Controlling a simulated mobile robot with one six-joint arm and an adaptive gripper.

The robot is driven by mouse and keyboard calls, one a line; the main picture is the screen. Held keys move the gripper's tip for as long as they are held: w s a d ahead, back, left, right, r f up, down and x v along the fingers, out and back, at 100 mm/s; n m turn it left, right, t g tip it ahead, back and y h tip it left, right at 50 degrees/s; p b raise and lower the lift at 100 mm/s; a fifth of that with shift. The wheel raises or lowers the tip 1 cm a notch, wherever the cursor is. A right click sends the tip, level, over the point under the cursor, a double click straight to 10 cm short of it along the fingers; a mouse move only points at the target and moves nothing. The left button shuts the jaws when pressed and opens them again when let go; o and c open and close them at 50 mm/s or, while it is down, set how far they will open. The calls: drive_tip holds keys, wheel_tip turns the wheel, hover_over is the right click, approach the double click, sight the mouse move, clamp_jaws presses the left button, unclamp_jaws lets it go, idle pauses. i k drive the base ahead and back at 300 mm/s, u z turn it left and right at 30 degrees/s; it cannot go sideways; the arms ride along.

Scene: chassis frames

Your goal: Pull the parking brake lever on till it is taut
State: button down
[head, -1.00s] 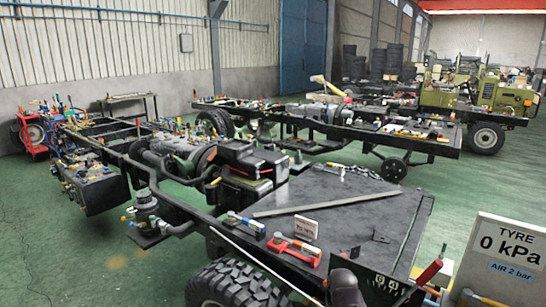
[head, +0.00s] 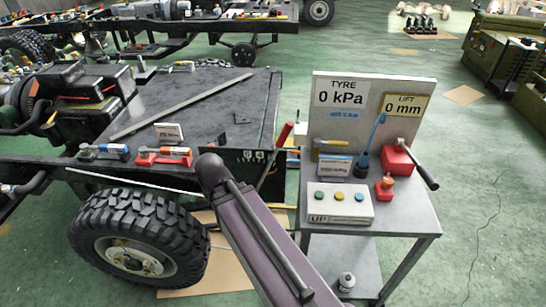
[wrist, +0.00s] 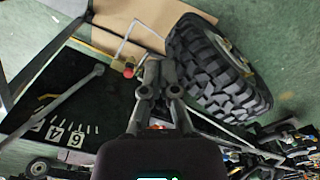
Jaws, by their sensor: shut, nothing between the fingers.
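A lever with a red grip (head: 283,133) stands tilted at the right end of the chassis deck in the head view. It rises in front of a black panel (head: 246,156) with white marks. In the wrist view the panel (wrist: 50,113) shows white numbers and tick marks, with a grey bar (wrist: 72,92) lying across it. A small red tip (wrist: 128,73) shows just left of my gripper (wrist: 153,62); I cannot tell whether it is the lever's grip. My gripper is shut and empty. In the head view my arm hides it.
A big tyre (head: 137,240) stands below the deck. A grey cart (head: 408,215) to the right carries a sign board (head: 372,72), a button box (head: 340,204) and a red hand pump (head: 396,158).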

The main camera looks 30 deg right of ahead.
sight(288, 127)
drive_tip(key=u, duration=0.25)
drive_tip(key=k, duration=1.45)
drive_tip(key=z, duration=0.3)
drive_tip(key=i, duration=1.05)
